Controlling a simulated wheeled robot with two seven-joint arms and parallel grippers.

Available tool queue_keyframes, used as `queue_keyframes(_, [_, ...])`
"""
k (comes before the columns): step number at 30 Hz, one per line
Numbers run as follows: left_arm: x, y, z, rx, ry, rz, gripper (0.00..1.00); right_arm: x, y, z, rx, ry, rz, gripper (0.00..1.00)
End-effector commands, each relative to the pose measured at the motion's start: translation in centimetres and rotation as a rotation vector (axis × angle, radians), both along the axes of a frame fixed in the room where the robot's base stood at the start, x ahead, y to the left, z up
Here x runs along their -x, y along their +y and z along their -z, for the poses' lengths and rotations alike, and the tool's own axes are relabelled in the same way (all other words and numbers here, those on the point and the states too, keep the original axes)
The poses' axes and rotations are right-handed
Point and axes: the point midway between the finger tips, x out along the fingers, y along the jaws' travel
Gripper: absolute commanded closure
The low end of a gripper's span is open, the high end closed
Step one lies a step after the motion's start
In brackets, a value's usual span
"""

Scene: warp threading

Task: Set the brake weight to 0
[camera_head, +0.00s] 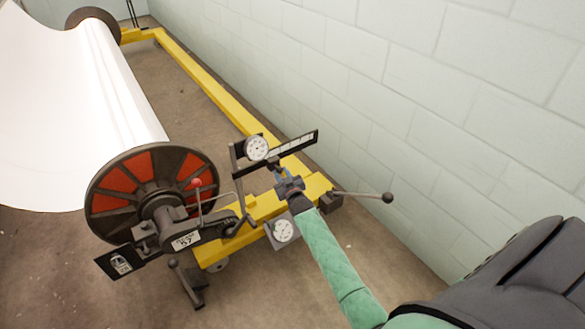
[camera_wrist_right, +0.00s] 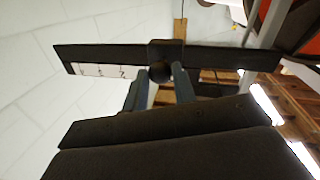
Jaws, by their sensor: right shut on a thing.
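The brake weight is a small dark block (camera_wrist_right: 166,50) on a long dark bar, with a round knob (camera_wrist_right: 160,72) facing my right wrist camera. The bar (camera_wrist_right: 215,56) carries a white strip with marks (camera_wrist_right: 95,70) on the left side of the block in that view; the numbers are too small to read. In the head view the bar (camera_head: 303,140) slopes up to the right, and the block sits near its middle. My right gripper (camera_head: 283,178) is just below the bar. Its fingers (camera_wrist_right: 160,84) are shut on the knob. My left gripper is not in view.
A white roll (camera_head: 85,85) with a red and black end disc (camera_head: 125,180) stands at the left on a yellow frame (camera_head: 205,82). A dial (camera_head: 257,148) is beside the bar, another dial (camera_head: 283,230) below. A ball-ended lever (camera_head: 365,196) sticks out right, near the block wall (camera_head: 400,100).

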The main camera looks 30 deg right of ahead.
Motion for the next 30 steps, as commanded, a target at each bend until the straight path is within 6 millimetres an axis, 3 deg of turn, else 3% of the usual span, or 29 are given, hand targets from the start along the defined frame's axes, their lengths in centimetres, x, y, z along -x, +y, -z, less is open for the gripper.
queue_keyframes(5, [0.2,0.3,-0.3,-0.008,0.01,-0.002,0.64,0.2,1.3,0.1,0.0,0.002,0.001,1.0])
queue_keyframes(14, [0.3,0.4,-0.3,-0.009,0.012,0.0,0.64,0.2,1.5,0.2,0.0,0.002,-0.002,1.0])
queue_keyframes(15, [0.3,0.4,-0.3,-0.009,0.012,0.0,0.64,0.2,1.6,0.2,0.0,0.002,-0.002,0.67])
queue_keyframes(18, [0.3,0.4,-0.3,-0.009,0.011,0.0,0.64,0.2,1.5,0.1,0.0,0.002,-0.002,0.52])
queue_keyframes(30, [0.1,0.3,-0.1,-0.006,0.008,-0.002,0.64,0.9,1.4,0.1,0.0,0.001,0.0,0.52])
